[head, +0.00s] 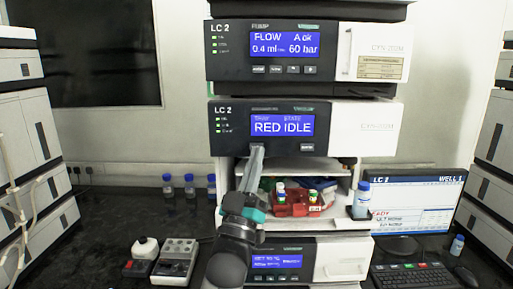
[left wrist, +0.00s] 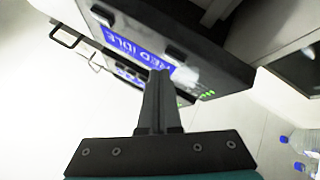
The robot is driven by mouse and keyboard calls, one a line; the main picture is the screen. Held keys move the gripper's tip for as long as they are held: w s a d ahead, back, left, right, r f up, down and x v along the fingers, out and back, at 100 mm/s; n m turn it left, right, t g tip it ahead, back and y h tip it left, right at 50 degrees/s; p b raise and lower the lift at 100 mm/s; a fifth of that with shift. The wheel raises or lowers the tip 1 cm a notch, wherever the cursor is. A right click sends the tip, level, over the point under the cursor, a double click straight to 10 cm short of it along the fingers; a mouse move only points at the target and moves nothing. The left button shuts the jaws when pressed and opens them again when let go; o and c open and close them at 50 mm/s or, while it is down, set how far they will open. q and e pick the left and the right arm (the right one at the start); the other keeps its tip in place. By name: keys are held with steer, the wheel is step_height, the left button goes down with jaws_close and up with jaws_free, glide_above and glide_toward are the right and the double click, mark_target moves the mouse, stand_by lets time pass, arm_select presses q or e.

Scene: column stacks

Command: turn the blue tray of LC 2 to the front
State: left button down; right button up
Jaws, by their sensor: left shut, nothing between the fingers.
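The LC 2 module (head: 232,143) with the display (head: 282,125) reading "RED IDLE" sits above an open bay in the middle stack. A red tray (head: 290,208) with several vials is at the front of the bay. A small patch of blue shows behind its left side, but I cannot tell if it is the blue tray. My left gripper (head: 257,152) is shut and empty, pointing up at the panel just below the display, by its left button. In the left wrist view its fingertips (left wrist: 158,73) overlap the display's edge; contact is unclear. My right gripper is not in view.
A blue-capped bottle (head: 361,200) stands at the bay's right. Several bottles (head: 190,187) and a control box (head: 175,261) are on the dark bench at left. A monitor (head: 418,205) and keyboard (head: 412,277) are at right. Other stacks flank both sides.

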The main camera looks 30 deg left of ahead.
arm_select(q)
steer(key=shift+w+a, duration=0.1)
steer(key=shift+w, duration=0.05)
steer(key=shift+w+a, duration=0.15)
steer(key=shift+w, duration=0.1)
steer(key=shift+w+a, duration=0.2)
steer(key=shift+w, duration=0.15)
stand_by(0.7)
steer(key=shift+s+d, duration=0.1)
steer(key=shift+s, duration=0.05)
steer(key=shift+s+d, duration=0.35)
steer(key=shift+s, duration=0.25)
steer(key=shift+s+d+p, duration=0.35)
steer(key=shift+s+d, duration=0.1)
steer(key=shift+s, duration=0.25)
steer(key=shift+s+d+p, duration=0.35)
steer(key=shift+s+d, duration=0.05)
steer(key=shift+s, duration=0.3)
steer(key=shift+s+d+p, duration=0.35)
steer(key=shift+s+d, duration=0.1)
steer(key=shift+s, duration=0.25)
stand_by(3.7)
